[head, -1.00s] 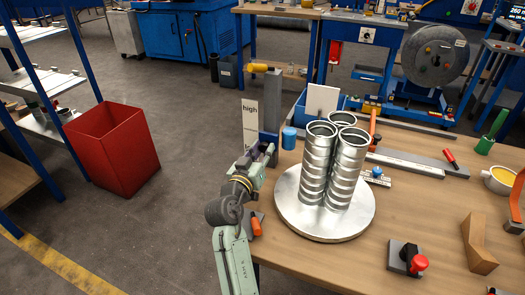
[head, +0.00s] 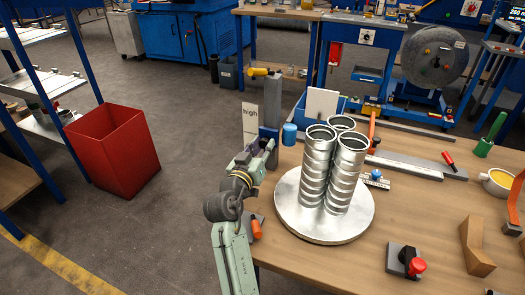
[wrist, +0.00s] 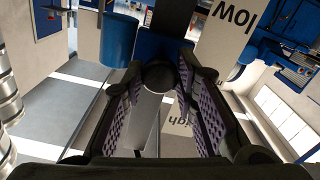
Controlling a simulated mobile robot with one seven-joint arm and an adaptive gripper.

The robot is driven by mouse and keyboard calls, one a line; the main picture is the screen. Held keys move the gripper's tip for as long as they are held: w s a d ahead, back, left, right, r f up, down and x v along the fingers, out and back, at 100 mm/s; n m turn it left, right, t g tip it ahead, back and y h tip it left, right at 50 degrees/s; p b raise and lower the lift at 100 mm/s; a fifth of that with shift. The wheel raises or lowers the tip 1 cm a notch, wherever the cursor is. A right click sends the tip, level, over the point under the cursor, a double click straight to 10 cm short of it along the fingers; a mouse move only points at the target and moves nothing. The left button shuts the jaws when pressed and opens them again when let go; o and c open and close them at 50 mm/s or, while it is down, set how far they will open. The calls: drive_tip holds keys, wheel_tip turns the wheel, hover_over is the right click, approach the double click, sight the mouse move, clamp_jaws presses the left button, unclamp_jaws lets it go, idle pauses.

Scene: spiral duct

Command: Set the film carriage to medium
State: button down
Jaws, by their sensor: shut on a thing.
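The film carriage shows as a dark blue block (head: 268,132) low on a grey upright post (head: 272,103) at the table's left edge. A white scale plate (head: 250,118) marked "high" near its top stands beside the post. The wrist view shows "low" on the plate (wrist: 235,30), upside down. My gripper (head: 266,147) is at the carriage, below the "high" mark. In the wrist view, my gripper (wrist: 158,95) has its padded fingers on either side of a dark round knob (wrist: 158,75) and is shut on it. The head view hides the knob; no "medium" mark is readable.
A blue cylinder (head: 289,134) stands close to the right of the post. Metal spiral ducts (head: 330,165) stand on a round plate (head: 292,215) further right. An orange-handled tool (head: 256,229) lies near my arm. The floor left of the table is clear up to a red bin (head: 115,150).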

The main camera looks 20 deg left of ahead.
drive_tip(key=shift+r, duration=0.35)
drive_tip(key=c, duration=1.3)
unclamp_jaws()
drive_tip(key=shift+f, duration=0.1)
drive_tip(key=shift+s, duration=0.15)
drive_tip(key=s, duration=1.1)
drive_tip(key=shift+s+a, duration=0.2)
drive_tip(key=shift+s, duration=0.2)
